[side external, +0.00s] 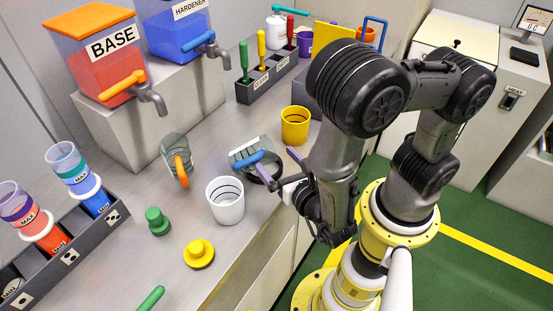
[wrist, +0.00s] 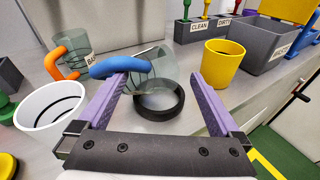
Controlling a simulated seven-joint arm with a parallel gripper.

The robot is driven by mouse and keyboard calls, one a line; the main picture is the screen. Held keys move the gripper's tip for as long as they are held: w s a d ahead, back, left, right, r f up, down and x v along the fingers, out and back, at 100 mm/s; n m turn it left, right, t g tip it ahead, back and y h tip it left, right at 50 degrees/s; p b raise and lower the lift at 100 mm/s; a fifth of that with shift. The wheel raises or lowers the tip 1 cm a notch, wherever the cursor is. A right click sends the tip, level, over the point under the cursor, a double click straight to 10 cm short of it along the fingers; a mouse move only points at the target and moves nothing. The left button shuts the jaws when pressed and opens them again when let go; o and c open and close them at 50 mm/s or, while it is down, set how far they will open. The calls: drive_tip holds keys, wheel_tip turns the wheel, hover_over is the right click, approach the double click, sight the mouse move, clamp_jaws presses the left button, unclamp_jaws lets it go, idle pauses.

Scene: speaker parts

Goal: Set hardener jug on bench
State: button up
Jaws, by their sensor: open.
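The hardener jug is a clear, greyish jug (side external: 243,150) with a blue handle, near the middle of the bench (side external: 130,265). It looks tilted, beside or partly over a black ring (wrist: 160,105); whether it rests on the ring or the bench is unclear. In the wrist view the jug (wrist: 165,68) shows beyond my fingers, its blue handle (wrist: 120,67) by the left fingertip. My gripper (wrist: 158,82) is open, purple fingers wide apart. It also shows in the side view (side external: 280,178), close to the jug. Nothing is clearly gripped.
An orange-handled jug (side external: 177,150) stands to the left. A white cup (side external: 226,203) is near my gripper, and a yellow cup (side external: 295,125) is behind. Green (side external: 157,222) and yellow (side external: 198,254) knobbed pieces lie in front. Base (side external: 105,70) and hardener (side external: 178,30) dispensers stand at the back.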

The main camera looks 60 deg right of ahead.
clamp_jaws()
idle(0.5)
drive_tip(key=shift+w, duration=0.15)
